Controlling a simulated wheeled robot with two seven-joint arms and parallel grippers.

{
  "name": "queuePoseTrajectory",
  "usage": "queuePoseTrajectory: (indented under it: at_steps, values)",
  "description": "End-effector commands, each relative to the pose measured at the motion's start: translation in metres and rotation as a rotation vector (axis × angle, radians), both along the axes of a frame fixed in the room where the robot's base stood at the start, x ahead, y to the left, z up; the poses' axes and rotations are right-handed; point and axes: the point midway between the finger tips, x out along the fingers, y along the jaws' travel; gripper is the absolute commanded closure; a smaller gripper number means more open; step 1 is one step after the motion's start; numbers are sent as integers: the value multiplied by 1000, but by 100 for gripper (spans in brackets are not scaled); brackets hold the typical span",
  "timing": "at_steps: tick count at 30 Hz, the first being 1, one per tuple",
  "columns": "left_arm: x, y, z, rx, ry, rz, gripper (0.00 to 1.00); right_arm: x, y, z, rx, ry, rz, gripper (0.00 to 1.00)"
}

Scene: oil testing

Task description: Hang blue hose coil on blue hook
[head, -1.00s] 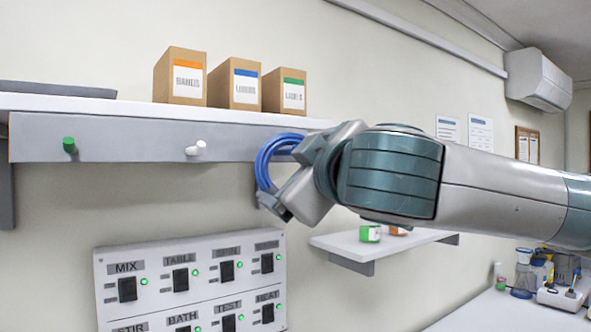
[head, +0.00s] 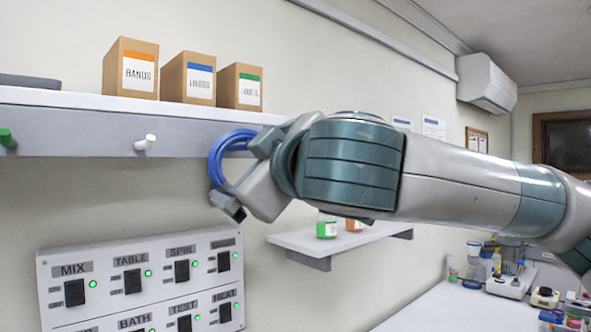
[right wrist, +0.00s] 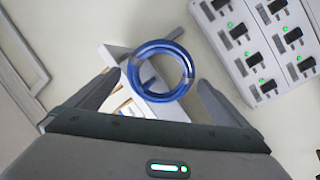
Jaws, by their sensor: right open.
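The blue hose coil (head: 215,165) is against the right part of the grey rail (head: 90,143) under the upper shelf. In the right wrist view the coil (right wrist: 160,97) shows as a round ring between the fingers, with a gap to each. My right gripper (head: 243,178) is open around the coil; its two spread fingers also show in the right wrist view (right wrist: 158,82). The blue hook cannot be made out, so I cannot tell whether the coil hangs on it. My left gripper is out of view.
A white peg (head: 145,143) and a green peg (head: 8,138) stick out of the rail. Cardboard boxes (head: 188,79) stand on the shelf above. A switch panel (head: 145,285) is below, and a small lower shelf (head: 295,243) with jars is to the right.

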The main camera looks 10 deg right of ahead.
Motion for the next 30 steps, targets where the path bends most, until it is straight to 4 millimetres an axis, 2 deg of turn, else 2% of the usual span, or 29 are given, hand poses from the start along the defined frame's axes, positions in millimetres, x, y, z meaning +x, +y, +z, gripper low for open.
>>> queuePoseTrajectory:
  at_steps: [4,14,18,24,30]
  values:
    - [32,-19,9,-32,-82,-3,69,-18,-7,-2,-1,-4,1,0]
    - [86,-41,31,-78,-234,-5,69,-69,-26,-3,-1,-6,1,0]
    - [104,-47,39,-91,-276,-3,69,-96,-37,-3,-1,-6,1,0]
    - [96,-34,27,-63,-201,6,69,-127,-49,-2,-1,-3,0,0]
    - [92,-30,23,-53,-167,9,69,-143,-55,-1,0,-2,0,0]
